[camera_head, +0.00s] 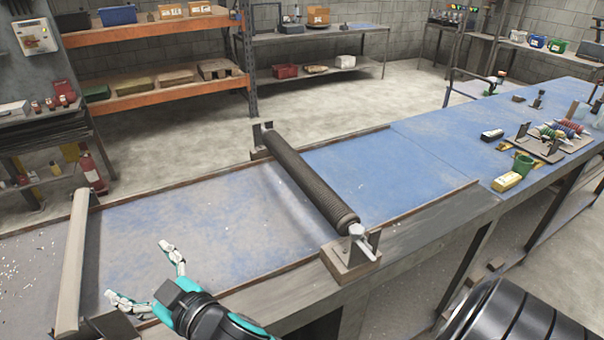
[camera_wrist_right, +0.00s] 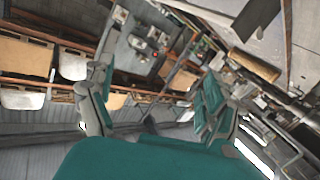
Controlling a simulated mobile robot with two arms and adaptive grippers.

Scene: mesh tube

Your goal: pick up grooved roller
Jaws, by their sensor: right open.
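The grooved roller (camera_head: 310,185) is a long dark cylinder with fine ridges. It lies across the blue bench, its far end at an upright bracket (camera_head: 260,138) and its near end at a block-like stand (camera_head: 348,262) with a pale metal shaft. My right gripper (camera_head: 137,270) is open and empty, left of the grooved roller and apart from it, over the near part of the bench. Its spread fingers also show in the right wrist view (camera_wrist_right: 153,75), with nothing between them. I cannot make out the grooved roller there. My left gripper is not in view.
A smooth pale roller (camera_head: 72,260) lies across the bench left of my right gripper. Low rails edge the blue bench top (camera_head: 215,210). A yellow block (camera_head: 507,181) and a rack of coloured spools (camera_head: 562,131) stand at the right. The surface between the two rollers is clear.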

